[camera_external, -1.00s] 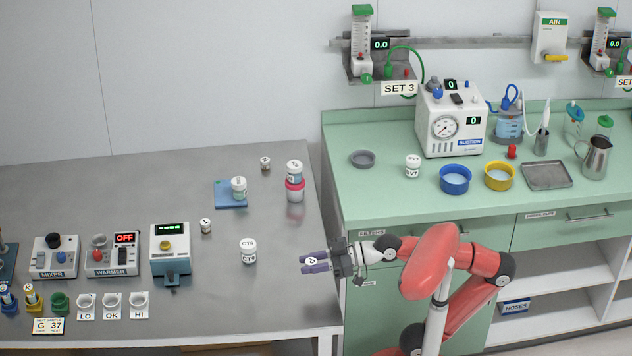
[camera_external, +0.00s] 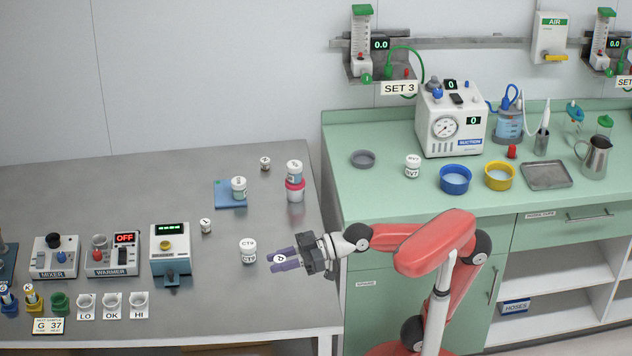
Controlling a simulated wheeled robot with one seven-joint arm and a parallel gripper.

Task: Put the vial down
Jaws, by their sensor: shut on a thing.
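My gripper (camera_external: 284,261) is over the right front part of the grey table (camera_external: 210,314), pointing left. Its purple fingers are shut on a small white-capped vial (camera_external: 280,259) marked with a letter, perhaps Q or R. Most of the vial's body is hidden between the fingers. I cannot tell how high it is above the table. A white jar marked C19 (camera_external: 248,250) stands just left of the fingertips, with a small gap in the picture.
Small vials (camera_external: 206,226) and (camera_external: 265,163) stand on the table. A jar on a blue pad (camera_external: 231,201) and a stacked pink-banded jar (camera_external: 295,186) stand behind. The mixer (camera_external: 54,257), warmer (camera_external: 112,256) and several cups are left. Bare table lies in front.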

